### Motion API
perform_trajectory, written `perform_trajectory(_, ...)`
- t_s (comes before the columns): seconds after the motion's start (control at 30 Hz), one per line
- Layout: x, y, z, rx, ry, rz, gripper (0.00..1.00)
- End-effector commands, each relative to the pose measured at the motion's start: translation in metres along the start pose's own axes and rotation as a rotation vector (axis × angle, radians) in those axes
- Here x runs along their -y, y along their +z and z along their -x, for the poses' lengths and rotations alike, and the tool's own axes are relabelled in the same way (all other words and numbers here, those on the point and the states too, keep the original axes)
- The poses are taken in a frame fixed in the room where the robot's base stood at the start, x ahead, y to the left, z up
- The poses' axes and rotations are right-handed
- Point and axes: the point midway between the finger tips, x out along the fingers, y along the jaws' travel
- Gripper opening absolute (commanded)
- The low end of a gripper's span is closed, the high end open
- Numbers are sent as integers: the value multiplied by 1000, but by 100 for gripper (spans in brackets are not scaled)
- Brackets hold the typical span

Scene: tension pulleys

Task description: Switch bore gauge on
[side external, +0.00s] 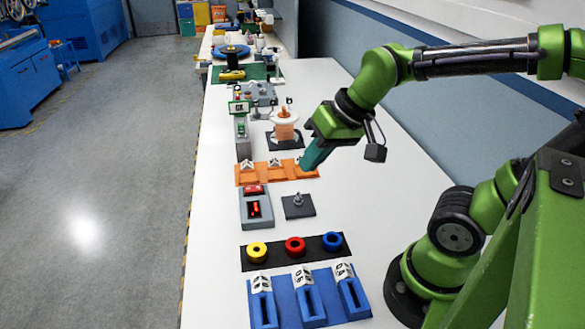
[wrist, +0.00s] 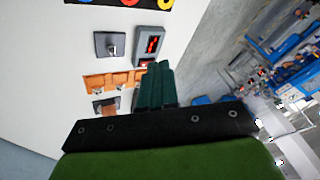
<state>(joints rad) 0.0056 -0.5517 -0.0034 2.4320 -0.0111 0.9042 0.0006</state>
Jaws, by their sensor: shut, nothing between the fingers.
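A grey box (side external: 245,214) that looks like the bore gauge lies on the white table, left of the middle. It has a red part at its far end and a dark window with red marks; I cannot read them. It also shows in the wrist view (wrist: 138,48), just beyond my fingertips. A dark square plate with a small metal post (side external: 298,206) lies to its right. My gripper (side external: 307,165) has teal fingers, shut and empty, over the right end of the orange holder, behind the grey box. The fingers also show in the wrist view (wrist: 159,66).
The orange holder (side external: 277,181) stands behind the grey box. Yellow, red and blue rings (side external: 295,245) sit on a black strip in front, before a blue three-slot holder (side external: 288,306). A device with an "OK" screen (side external: 239,107) and an orange-and-white spool (side external: 285,127) stand behind.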

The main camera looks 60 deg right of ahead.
Motion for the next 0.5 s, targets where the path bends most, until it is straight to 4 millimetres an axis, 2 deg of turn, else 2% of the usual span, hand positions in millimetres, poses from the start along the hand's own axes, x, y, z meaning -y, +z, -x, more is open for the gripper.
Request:
perform_trajectory(0.1,0,13,15,-62,-35,10,0)
perform_trajectory(0.23,2,14,26,-106,-56,21,0)
perform_trajectory(0.5,3,13,29,-118,-61,24,0)
